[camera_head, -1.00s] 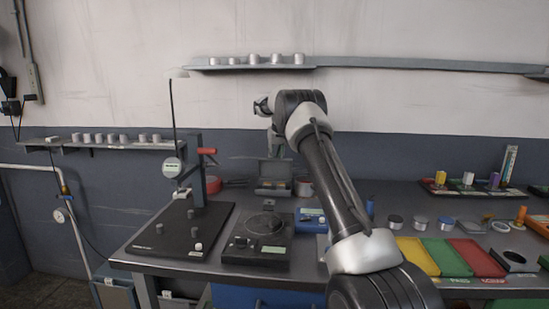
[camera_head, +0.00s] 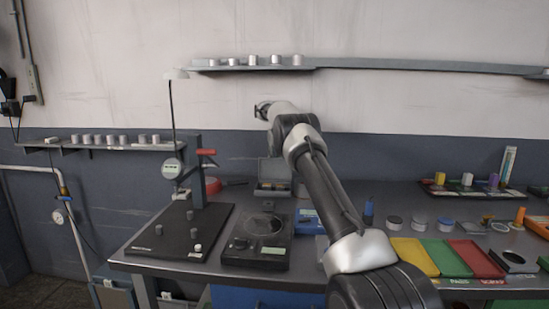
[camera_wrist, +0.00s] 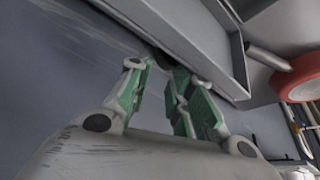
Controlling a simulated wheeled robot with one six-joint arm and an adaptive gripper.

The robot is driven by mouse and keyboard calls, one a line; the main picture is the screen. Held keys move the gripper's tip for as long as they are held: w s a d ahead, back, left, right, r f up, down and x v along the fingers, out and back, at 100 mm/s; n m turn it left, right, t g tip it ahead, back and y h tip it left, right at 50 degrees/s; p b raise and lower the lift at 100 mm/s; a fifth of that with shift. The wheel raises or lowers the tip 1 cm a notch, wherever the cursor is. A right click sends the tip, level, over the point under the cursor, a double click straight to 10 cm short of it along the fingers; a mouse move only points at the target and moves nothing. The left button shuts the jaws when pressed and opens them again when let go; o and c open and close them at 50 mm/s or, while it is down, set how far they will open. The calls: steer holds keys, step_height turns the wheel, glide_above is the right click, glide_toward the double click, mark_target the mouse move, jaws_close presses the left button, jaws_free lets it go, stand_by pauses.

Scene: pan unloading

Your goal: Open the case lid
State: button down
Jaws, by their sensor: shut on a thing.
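The grey case (camera_head: 271,193) stands at the back of the bench, left of my arm, in the head view. Its lid (camera_head: 274,168) is raised, about upright. In the wrist view a grey panel with a raised rim, which looks like the lid (camera_wrist: 195,35), runs across the top. My gripper's green-padded fingers (camera_wrist: 165,65) close in at its edge, and the gripper is shut on it. The exact contact at the fingertips is partly hidden. In the head view my gripper is hidden behind my arm.
A red roll (camera_head: 212,185) lies left of the case and a red ring (camera_wrist: 300,75) shows in the wrist view. A dial device (camera_head: 258,238) and a blue box (camera_head: 308,221) stand in front. A gauge stand (camera_head: 197,170) is at left. A shelf (camera_head: 350,62) hangs above.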

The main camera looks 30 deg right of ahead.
steer(key=shift+s+d+f+g, duration=0.15)
steer(key=shift+s+d+f, duration=0.15)
steer(key=shift+f, duration=0.2)
steer(key=shift+s+d+f+g, duration=0.15)
steer(key=shift+d+f, duration=0.1)
steer(key=shift+f, duration=0.2)
steer(key=c, duration=1.3)
jaws_free()
steer(key=shift+d, duration=0.2)
steer(key=shift+o, duration=0.2)
steer(key=shift+a+f, duration=0.1)
steer(key=shift+a, duration=0.05)
steer(key=shift+w+a, duration=0.1)
steer(key=shift+a, duration=0.1)
steer(key=v, duration=1.2)
steer(key=shift+d+r, duration=0.15)
steer(key=shift+r, duration=0.25)
